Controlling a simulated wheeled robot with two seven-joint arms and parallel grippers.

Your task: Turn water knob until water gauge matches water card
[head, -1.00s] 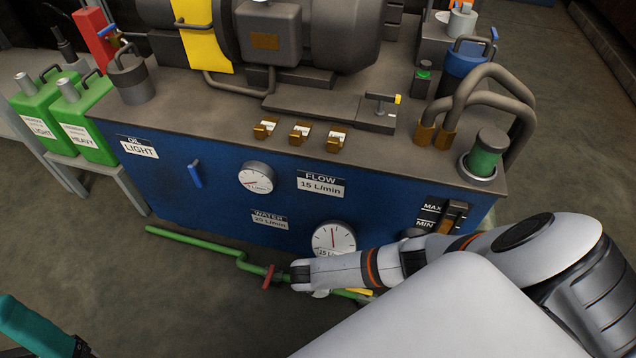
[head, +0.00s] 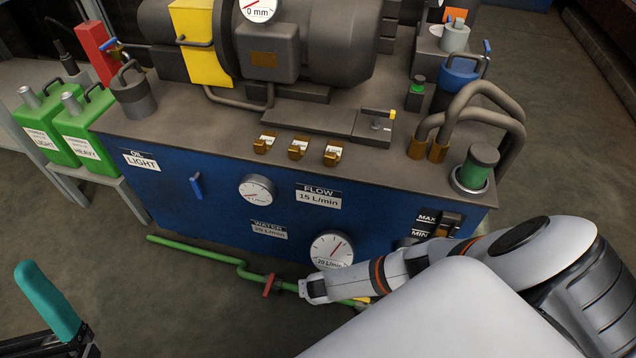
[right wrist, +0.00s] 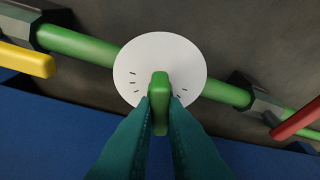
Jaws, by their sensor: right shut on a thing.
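The water card (head: 269,230) on the blue front panel reads "WATER 20 L/min". The round water gauge (head: 333,248), low on the panel, reads "20 L/min", with its red needle tilted right of vertical. My right gripper (right wrist: 160,103) is shut on the green water knob (right wrist: 160,88), its teal fingers on either side of the upright handle. A white disc (right wrist: 135,62) with black tick marks lies behind the knob. In the head view my right arm hides the knob and fingers. One teal finger of my left gripper shows at the lower left, away from the panel.
A green pipe (head: 200,250) runs along the panel's foot. It carries a red handle (head: 269,285) left of my right wrist and a yellow handle (right wrist: 25,59). A second gauge (head: 257,190), a "FLOW 15 L/min" card (head: 318,196) and a blue lever (head: 197,186) are higher up.

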